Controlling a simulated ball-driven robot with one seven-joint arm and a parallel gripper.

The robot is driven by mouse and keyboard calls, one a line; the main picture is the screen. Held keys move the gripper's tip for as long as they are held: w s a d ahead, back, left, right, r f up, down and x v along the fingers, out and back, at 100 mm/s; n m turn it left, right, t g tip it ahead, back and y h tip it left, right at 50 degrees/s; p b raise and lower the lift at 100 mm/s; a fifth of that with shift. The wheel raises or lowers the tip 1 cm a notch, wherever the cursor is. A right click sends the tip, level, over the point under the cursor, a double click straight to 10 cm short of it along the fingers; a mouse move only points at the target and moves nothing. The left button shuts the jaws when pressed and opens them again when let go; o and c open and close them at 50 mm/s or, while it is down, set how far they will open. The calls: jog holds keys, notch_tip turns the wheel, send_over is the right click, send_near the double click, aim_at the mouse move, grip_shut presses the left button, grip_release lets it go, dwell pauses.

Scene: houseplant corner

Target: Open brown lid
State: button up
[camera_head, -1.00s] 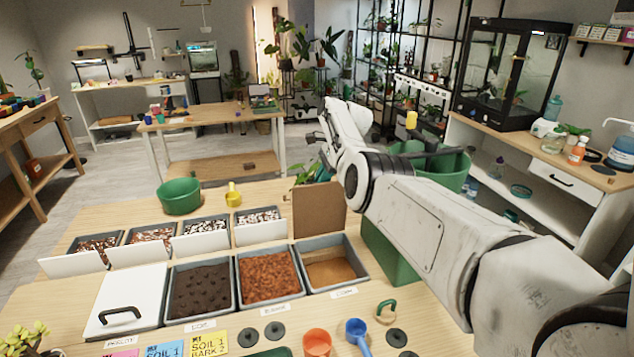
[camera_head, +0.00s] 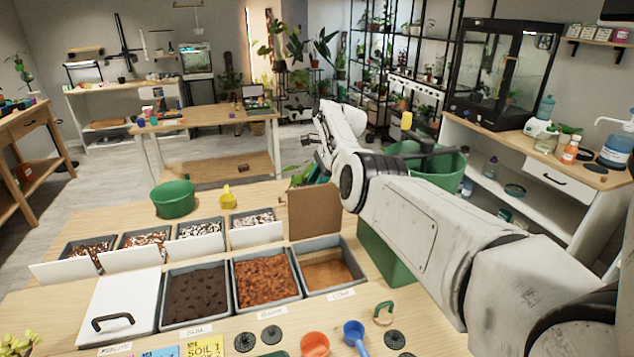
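The brown lid (camera_head: 314,211) stands upright along the back edge of the rightmost front bin (camera_head: 346,291). That bin is uncovered and shows a light brown filling with a bare tan patch. My gripper (camera_head: 309,146) is at the far end of my white arm, beyond and above the lid, and looks apart from it. It is small and dark in the view, and its fingers cannot be made out well enough to tell open from shut.
Left of it are an orange-brown chip bin (camera_head: 266,279), a dark soil bin (camera_head: 196,292) and a white lid (camera_head: 119,304) with a black handle. Several bins with raised white lids stand behind. A green bowl (camera_head: 174,200) and yellow scoop (camera_head: 228,198) sit further back.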

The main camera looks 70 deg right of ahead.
jog(key=v, duration=1)
jog(key=shift+s+r+b, duration=0.15)
jog(key=shift+r+b, duration=0.15)
jog(key=shift+b, duration=0.05)
jog(key=shift+d, duration=0.15)
